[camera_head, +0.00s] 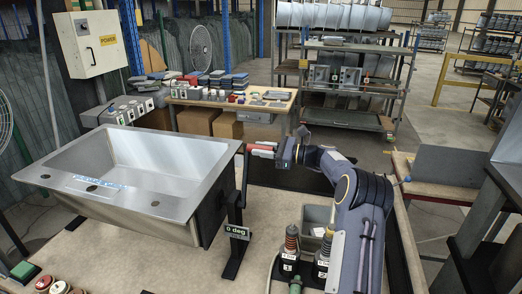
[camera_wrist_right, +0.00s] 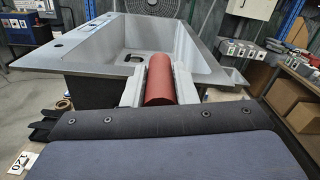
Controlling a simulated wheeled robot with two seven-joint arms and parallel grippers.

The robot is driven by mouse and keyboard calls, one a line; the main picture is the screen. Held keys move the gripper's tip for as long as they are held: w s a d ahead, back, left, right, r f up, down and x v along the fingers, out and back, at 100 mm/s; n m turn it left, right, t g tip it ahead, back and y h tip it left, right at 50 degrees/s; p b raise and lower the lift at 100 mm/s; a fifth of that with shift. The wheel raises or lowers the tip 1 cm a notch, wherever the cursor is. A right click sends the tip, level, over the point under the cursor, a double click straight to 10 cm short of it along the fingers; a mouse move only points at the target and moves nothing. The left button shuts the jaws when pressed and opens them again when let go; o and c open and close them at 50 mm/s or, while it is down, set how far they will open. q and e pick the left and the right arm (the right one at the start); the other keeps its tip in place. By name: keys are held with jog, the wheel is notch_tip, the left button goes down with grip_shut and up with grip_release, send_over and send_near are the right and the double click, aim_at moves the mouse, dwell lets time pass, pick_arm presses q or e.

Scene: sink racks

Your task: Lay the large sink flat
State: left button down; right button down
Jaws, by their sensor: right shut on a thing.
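The large steel sink (camera_head: 205,205) sits on a black stand (camera_head: 236,200) at the left, its basin opening upward and its rim looking roughly level. Whether it is exactly flat I cannot tell. A plate on the stand reads "0 deg" (camera_head: 237,232). A red handle (camera_wrist_right: 159,82) is at the sink's right side. My right gripper (camera_head: 263,150) is shut on this red handle; the wrist view shows a finger on each side of it. The sink (camera_wrist_right: 90,62) lies just beyond the fingers there. My left gripper is not in view.
Coloured buttons (camera_head: 60,287) are at the lower left. A wooden table (camera_head: 232,101) with small parts and a rack (camera_head: 345,88) stand behind.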

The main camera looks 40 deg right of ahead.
jog(key=shift+d+f, duration=0.1)
jog(key=shift+f, duration=0.1)
jog(key=c, duration=1.2)
grip_release()
jog(key=shift+o, duration=0.2)
jog(key=shift+r, duration=0.1)
jog(key=shift+s+d, duration=0.2)
jog(key=shift+s, duration=0.05)
jog(key=b+v, duration=0.2)
jog(key=v, duration=0.5)
jog(key=shift+b, duration=0.35)
jog(key=shift+s, duration=0.1)
